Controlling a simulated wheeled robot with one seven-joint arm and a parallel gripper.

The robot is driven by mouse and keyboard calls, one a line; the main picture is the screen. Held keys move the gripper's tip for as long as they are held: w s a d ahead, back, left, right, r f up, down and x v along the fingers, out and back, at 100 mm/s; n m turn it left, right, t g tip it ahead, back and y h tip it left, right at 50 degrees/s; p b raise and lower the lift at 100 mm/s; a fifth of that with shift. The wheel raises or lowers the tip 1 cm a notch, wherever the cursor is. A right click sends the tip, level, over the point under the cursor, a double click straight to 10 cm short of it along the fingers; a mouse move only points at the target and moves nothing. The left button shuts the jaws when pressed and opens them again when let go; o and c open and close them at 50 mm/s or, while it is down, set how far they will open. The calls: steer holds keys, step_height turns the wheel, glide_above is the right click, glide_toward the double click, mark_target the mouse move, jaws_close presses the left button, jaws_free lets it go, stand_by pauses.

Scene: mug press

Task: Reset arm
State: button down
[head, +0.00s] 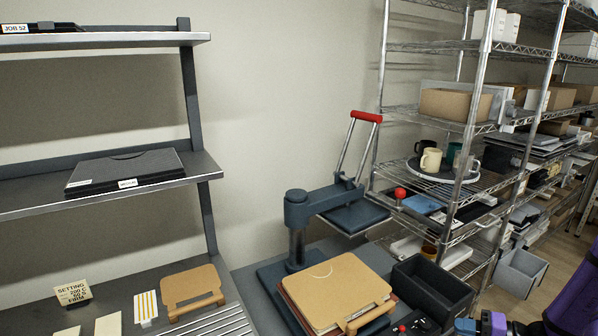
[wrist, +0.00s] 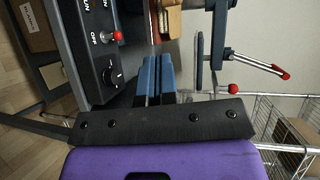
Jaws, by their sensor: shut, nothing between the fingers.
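My gripper (wrist: 157,78) shows in the wrist view as two blue fingers side by side, shut with nothing between them. A purple part of my arm (head: 575,305) is at the lower right edge of the head view. The dark blue-grey press (head: 296,215) stands at the centre of the head view. Its upper plate is swung up and aside, with the red handle (head: 366,117) raised. My gripper is apart from the press. In the wrist view the press control box (wrist: 108,55) with a red-tipped switch and a black knob is left of the fingers.
A tan board stack (head: 335,290) covers the press's lower plate. A dark open bin (head: 432,287) stands right of it. A wire rack (head: 470,130) on the right holds mugs (head: 431,160) on a round tray. A grey shelf (head: 100,190) stands left, above a sign (head: 73,292).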

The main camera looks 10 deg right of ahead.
steer(key=a+r+n+g+h, duration=0.2)
steer(key=a+r+n+g, duration=0.3)
steer(key=r, duration=0.9)
steer(key=a+r+n+g+h, duration=0.25)
steer(key=a+r+g, duration=0.4)
steer(key=r, duration=0.65)
steer(key=s+a+r+t+h, duration=0.3)
steer(key=s+a+r+h, duration=0.1)
steer(key=s+r, duration=0.3)
steer(key=s+a+r+t+h, duration=0.3)
steer(key=s+a+r+t, duration=0.1)
steer(key=s+r, duration=0.4)
step_height(320, 180, up, 3)
steer(key=shift+a+f+h, duration=0.2)
steer(key=shift+a+h, duration=0.1)
steer(key=shift+h, duration=0.05)
